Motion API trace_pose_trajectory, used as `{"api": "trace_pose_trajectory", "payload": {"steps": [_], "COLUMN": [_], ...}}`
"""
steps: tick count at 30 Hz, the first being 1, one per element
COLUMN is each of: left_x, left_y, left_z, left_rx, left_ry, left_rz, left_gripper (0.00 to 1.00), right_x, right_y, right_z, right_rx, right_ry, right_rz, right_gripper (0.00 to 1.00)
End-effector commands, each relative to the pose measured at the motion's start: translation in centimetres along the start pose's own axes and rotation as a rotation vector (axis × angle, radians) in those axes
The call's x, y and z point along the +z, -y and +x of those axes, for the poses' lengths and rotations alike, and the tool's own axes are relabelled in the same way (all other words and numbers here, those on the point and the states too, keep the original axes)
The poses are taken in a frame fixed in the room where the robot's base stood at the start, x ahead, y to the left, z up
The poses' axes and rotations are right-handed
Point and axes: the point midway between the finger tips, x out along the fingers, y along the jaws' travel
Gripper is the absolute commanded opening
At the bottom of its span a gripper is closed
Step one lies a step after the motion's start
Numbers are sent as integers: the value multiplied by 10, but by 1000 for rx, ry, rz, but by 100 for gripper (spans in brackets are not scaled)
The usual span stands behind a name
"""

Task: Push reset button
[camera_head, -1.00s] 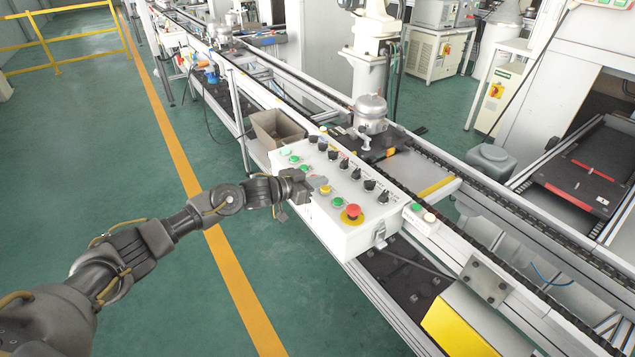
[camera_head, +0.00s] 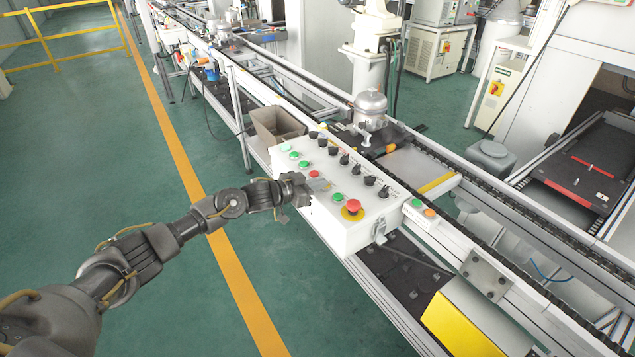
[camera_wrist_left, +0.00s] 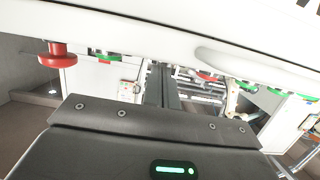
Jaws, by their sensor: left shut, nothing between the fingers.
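A white control box (camera_head: 350,228) with several coloured buttons and a row of black knobs stands at the conveyor's near side. A red mushroom button (camera_head: 353,206) on a yellow ring, a green button (camera_head: 337,197) and a small red button (camera_head: 314,174) show on its top. Labels are too small to tell which button is reset. Contact cannot be told. The mushroom button also shows in the left wrist view (camera_wrist_left: 57,55). My right gripper is out of view.
A beige bin (camera_head: 277,128) stands beyond the box. A metal compressor (camera_head: 370,108) sits on the conveyor line behind it. A small panel with green and orange buttons (camera_head: 423,211) is to the right. The green floor to the left is open.

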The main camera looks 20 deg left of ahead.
Motion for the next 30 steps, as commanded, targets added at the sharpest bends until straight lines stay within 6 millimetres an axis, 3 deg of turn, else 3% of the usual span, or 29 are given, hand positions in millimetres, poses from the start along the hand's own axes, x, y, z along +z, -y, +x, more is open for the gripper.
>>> {"api": "trace_pose_trajectory", "payload": {"steps": [1, 5, 8, 14, 16, 24, 30], "left_x": [13, 10, -2, -48, -32, -37, -40], "left_y": [-4, -5, -5, -6, -4, -3, -3], "left_z": [0, -1, -3, -10, -26, -82, -103], "left_rx": [7, 8, 8, 7, 5, 3, 4], "left_ry": [25, 28, 25, 6, 9, 2, 1], "left_rz": [-4, -5, -4, 1, 3, 4, 4], "left_gripper": [0, 0, 0, 0, 0, 0, 0], "right_x": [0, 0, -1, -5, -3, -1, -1], "right_y": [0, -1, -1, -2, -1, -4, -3], "right_z": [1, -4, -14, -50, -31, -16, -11], "right_rx": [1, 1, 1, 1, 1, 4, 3], "right_ry": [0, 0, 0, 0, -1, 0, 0], "right_rz": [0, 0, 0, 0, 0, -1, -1], "right_gripper": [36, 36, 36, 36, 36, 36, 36]}}
